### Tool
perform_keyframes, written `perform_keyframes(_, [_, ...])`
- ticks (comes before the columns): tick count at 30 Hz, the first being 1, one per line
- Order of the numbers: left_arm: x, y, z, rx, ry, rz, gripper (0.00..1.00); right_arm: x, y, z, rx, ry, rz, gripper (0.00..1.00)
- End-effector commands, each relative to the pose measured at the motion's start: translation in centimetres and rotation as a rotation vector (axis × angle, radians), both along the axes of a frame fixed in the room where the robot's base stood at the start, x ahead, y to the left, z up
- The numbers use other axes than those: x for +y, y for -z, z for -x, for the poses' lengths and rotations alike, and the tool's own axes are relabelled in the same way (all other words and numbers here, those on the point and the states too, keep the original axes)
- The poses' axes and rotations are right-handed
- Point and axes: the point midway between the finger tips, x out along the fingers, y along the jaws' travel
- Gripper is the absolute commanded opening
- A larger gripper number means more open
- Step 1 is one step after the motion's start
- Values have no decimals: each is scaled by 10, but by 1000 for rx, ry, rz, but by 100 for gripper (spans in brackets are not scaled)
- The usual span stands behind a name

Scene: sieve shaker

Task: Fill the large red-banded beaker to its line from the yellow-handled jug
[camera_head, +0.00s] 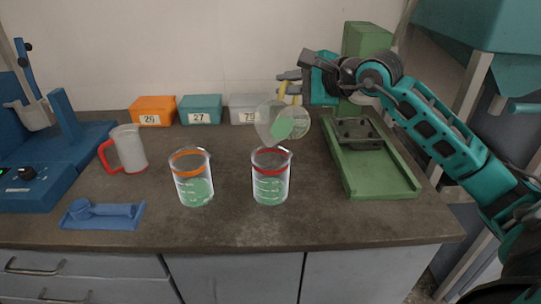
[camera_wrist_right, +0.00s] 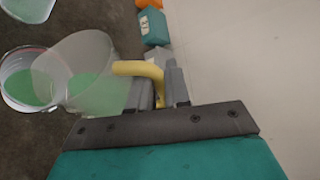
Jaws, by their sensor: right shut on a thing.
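The red-banded beaker (camera_head: 270,192) stands upright on the bench, with green liquid in it below the red band (camera_head: 270,172). The see-through jug (camera_head: 300,122) is tilted just above it, mouth down to the left, with green liquid inside. My right gripper (camera_head: 290,88) is shut on the jug's yellow handle, which also shows in the right wrist view (camera_wrist_right: 150,72). In that view the jug (camera_wrist_right: 95,55) overlaps the beaker (camera_wrist_right: 22,88). I cannot make out a stream between them. My left gripper is not in view.
An orange-banded beaker (camera_head: 193,190) with green liquid stands left of the red-banded one. A red-handled jug (camera_head: 129,150) is farther left. Numbered boxes (camera_head: 200,107) line the wall. A green machine (camera_head: 385,185) stands right, a blue one (camera_head: 30,180) left.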

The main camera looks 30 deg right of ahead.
Motion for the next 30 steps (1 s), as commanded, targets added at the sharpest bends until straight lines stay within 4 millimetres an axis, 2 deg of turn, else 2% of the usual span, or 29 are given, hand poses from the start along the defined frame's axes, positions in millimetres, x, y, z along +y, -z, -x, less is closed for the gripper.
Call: perform_keyframes(30, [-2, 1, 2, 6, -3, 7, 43, 2, -4, 2, -31, 0, 46, 0])
